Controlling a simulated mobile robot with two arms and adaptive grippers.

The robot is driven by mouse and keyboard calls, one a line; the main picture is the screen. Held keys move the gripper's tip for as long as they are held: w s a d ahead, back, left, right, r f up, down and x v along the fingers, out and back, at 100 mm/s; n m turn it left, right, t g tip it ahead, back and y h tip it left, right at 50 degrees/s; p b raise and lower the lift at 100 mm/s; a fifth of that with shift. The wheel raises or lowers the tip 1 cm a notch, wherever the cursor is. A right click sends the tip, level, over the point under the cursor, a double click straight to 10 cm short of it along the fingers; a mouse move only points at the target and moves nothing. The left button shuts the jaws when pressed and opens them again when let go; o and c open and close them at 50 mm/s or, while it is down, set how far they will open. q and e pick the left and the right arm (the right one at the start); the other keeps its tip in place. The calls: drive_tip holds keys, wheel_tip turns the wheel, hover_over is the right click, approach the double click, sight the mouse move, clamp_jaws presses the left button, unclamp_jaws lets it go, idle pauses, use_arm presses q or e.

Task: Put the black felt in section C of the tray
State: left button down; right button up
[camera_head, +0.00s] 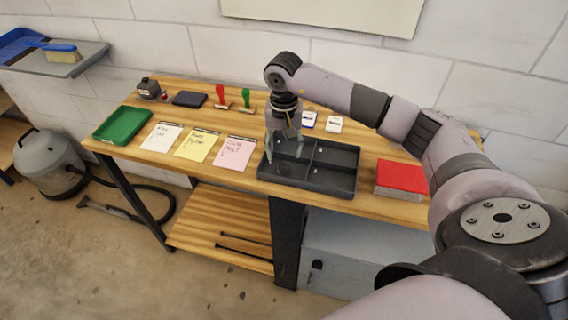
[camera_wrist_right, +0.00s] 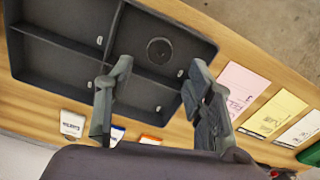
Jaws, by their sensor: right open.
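The dark tray (camera_head: 338,183) stands on the wooden bench and is split by dividers into sections; it fills much of the right wrist view (camera_wrist_right: 47,58). A dark round disc, apparently the black felt (camera_wrist_right: 159,50), lies flat in the upper-right section of the wrist view. Small white section tags show, but their letters are unreadable. I cannot make out the felt in the head view. My right gripper (camera_head: 283,143) is above the tray's left part, pointing down. In the wrist view its fingers (camera_wrist_right: 158,76) are spread with nothing between them. My left gripper is not in view.
Pink (camera_head: 234,153), yellow (camera_head: 197,146) and white (camera_head: 162,137) notepads lie left of the tray, then a green tray (camera_head: 122,124).

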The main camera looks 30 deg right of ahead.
sight(284, 167)
wheel_tip(284, 167, up, 6)
drive_tip(key=shift+f+b, duration=0.15)
drive_tip(key=shift+b, duration=0.45)
